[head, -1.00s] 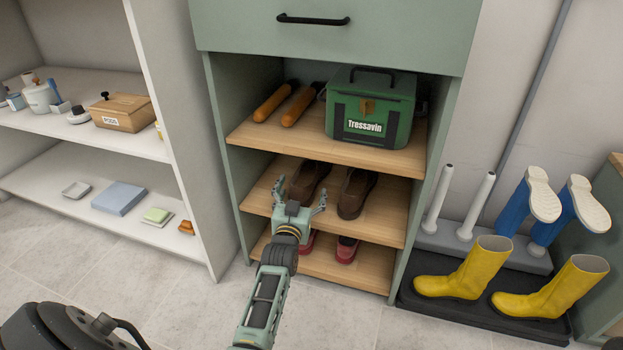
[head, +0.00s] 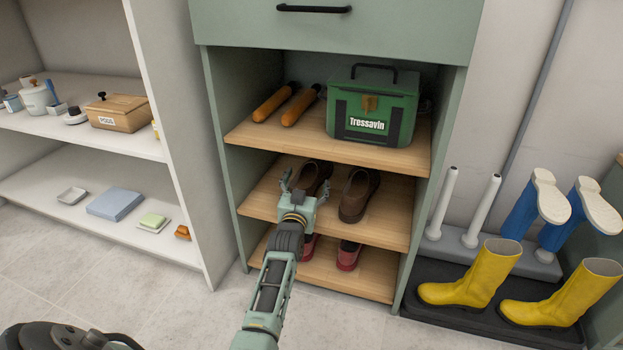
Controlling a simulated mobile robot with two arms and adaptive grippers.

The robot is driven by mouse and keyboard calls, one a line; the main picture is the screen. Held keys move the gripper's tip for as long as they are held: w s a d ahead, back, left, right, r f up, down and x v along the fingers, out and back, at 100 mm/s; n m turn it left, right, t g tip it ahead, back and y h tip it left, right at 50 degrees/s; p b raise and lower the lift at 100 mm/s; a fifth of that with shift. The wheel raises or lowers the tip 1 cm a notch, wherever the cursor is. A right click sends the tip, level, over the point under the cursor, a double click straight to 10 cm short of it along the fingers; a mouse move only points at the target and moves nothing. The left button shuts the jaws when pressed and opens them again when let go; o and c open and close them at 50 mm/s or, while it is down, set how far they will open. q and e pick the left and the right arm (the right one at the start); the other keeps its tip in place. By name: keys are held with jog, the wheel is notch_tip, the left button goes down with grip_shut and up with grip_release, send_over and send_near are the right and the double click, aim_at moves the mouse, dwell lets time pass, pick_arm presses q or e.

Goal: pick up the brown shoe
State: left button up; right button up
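A pair of brown shoes stands on the middle wooden shelf (head: 385,231) of the green cabinet. The right brown shoe (head: 357,193) is in clear view. The left brown shoe (head: 314,174) is partly hidden behind my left gripper (head: 306,181). My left gripper is open, its two fingers spread towards the left shoe, in front of its near end. I cannot tell whether a finger touches the shoe. My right gripper is not in view.
The wooden shelf above holds a green box (head: 371,108) and two orange-handled items (head: 299,106). Red shoes (head: 348,255) stand on the bottom shelf. Yellow boots (head: 470,278) stand at the right. A white shelf unit (head: 85,219) stands at the left.

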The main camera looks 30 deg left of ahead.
pick_arm(q)
jog(key=c, duration=1.3)
jog(key=shift+r, duration=0.1)
jog(key=shift+c, duration=0.6)
jog(key=shift+r, duration=0.1)
